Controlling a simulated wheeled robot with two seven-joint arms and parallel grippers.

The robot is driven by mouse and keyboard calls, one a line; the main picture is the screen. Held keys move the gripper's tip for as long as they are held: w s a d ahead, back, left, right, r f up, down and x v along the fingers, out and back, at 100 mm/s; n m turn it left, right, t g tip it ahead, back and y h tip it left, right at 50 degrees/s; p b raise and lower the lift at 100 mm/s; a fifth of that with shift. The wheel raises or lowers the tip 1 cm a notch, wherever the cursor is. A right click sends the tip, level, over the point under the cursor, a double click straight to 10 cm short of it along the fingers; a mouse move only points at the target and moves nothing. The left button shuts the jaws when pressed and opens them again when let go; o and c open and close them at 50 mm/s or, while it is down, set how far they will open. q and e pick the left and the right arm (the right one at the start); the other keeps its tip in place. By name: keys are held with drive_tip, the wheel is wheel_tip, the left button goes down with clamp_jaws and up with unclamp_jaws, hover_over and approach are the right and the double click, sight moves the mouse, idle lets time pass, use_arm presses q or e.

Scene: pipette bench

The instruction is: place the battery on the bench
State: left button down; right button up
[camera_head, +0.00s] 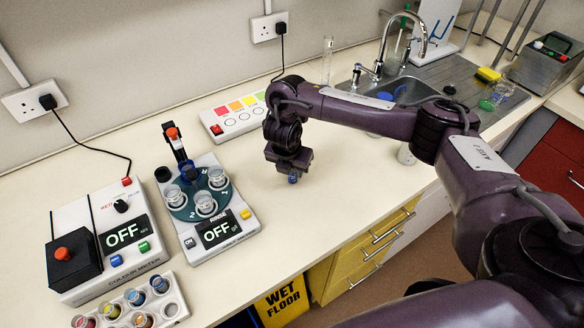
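My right gripper (291,173) points down over the bench (330,205), right of the rinse machine. My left gripper is not in view.
The rinse machine (227,231) with its cup carousel and the colour meter (139,226) stand at left, both showing OFF. A vial rack (177,311) is in front. A panel with coloured squares (233,116) lies behind the gripper. The sink (407,90) is at the back right. Bench around the gripper is clear.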

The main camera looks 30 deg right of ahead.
drive_tip(key=o, duration=0.3)
drive_tip(key=shift+r, duration=0.1)
drive_tip(key=p+v, duration=0.5)
drive_tip(key=v, duration=0.7)
idle(0.3)
